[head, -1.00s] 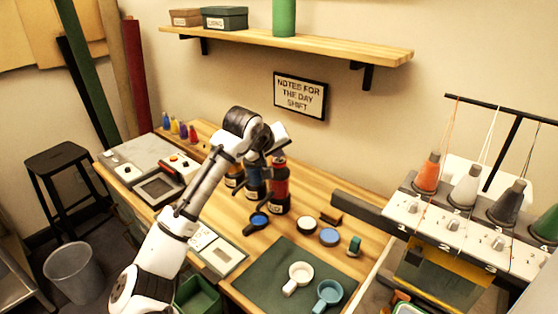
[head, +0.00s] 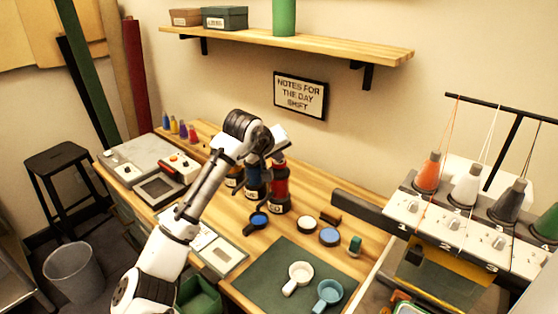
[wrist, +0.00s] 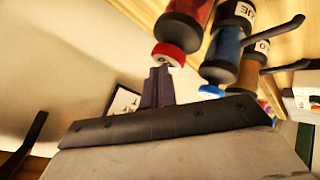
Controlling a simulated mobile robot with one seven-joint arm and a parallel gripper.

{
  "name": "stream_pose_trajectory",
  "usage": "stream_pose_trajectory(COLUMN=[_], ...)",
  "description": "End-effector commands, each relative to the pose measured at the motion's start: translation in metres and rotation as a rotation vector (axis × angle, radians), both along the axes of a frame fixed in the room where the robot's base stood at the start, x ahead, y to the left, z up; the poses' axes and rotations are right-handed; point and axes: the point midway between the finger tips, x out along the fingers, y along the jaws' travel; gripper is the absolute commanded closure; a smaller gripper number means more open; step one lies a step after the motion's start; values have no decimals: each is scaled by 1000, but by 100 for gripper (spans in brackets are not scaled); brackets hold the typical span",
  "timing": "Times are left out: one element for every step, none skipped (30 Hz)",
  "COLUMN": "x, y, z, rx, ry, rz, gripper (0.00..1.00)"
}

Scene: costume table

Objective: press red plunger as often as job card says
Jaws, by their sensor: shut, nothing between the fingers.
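The red bottle (head: 280,188) stands at the right end of a row of pump bottles on the wooden table. In the wrist view its red plunger (wrist: 169,53) has a white-marked top above a black neck. My gripper (wrist: 160,74) is shut and empty, its tips right at the plunger's top. I cannot tell whether they touch or how far the plunger is down. In the head view my wrist hides the gripper tips. The blue bottle (head: 254,180) stands left of the red one. I cannot identify a job card; its count is not readable.
A brown bottle (head: 233,180) stands left of the blue one. A green mat (head: 270,274) holds two cups. A framed sign (head: 300,96) hangs behind. A thread machine (head: 455,220) stands right.

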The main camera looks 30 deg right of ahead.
Motion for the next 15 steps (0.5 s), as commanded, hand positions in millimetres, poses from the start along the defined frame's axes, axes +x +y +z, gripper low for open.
stream_pose_trajectory(x=[0, 0, 0, 0, 0, 0, 0, 0, 0, 0, 0, 0, 0, 0, 0], y=[0, 0, 0, 0, 0, 0, 0, 0, 0, 0, 0, 0, 0, 0, 0], z=[-2, -2, -3, -3, -3, -4, -4, -5, -5, -6, -6, -7, -7, -7, -8], rx=[2, 2, 2, 2, 2, 2, 2, 2, 2, 2, 2, 2, 2, 2, 3], ry=[2, 2, 2, 2, 2, 2, 2, 2, 2, 2, 2, 2, 2, 2, 2], rz=[-1, -1, -1, -1, -1, -1, -1, -1, -1, -1, -1, -1, -1, -1, -1], gripper=[100, 100, 100, 100, 100, 100, 100, 100, 100, 100, 100, 100, 100, 100, 100])
